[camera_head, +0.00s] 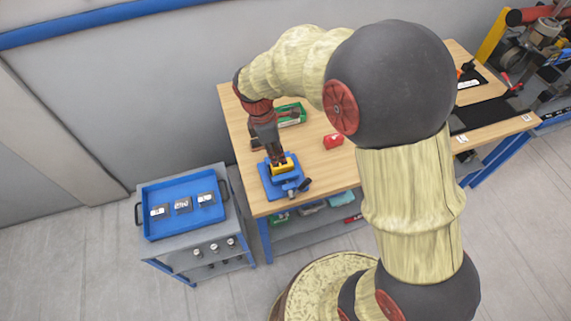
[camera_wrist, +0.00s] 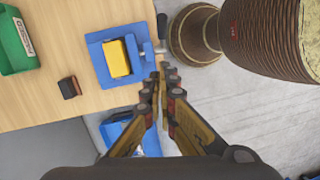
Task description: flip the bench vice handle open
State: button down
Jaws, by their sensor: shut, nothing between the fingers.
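The blue bench vice (camera_head: 267,181) stands at the near left corner of the wooden table, with a yellow block (camera_head: 291,163) between its jaws. In the wrist view the vice (camera_wrist: 93,40) and yellow block (camera_wrist: 115,59) show from above. The vice handle has a dark end (camera_head: 305,185) at the vice's front right; in the wrist view this dark end (camera_wrist: 162,25) sits beside the screw, past the table edge. My gripper (camera_head: 279,160) is over the vice in the head view, partly covering it. In the wrist view my gripper (camera_wrist: 163,75) is shut and empty, its tips near the handle's lower part.
A grey cart with a blue tray (camera_head: 180,228) holding several small items stands at left. The floor in front of the vice is open.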

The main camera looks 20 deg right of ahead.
send_near(299, 187)
jog(key=a+f, duration=0.2)
jog(key=a, duration=0.1)
jog(key=shift+d+f, duration=1.25)
jog(key=shift+d+f+b, duration=0.3)
jog(key=shift+d+f, duration=0.05)
jog(key=shift+d, duration=0.05)
jog(key=shift+s+d+f, duration=0.15)
jog(key=shift+d+f, duration=0.25)
jog(key=shift+d, duration=0.4)
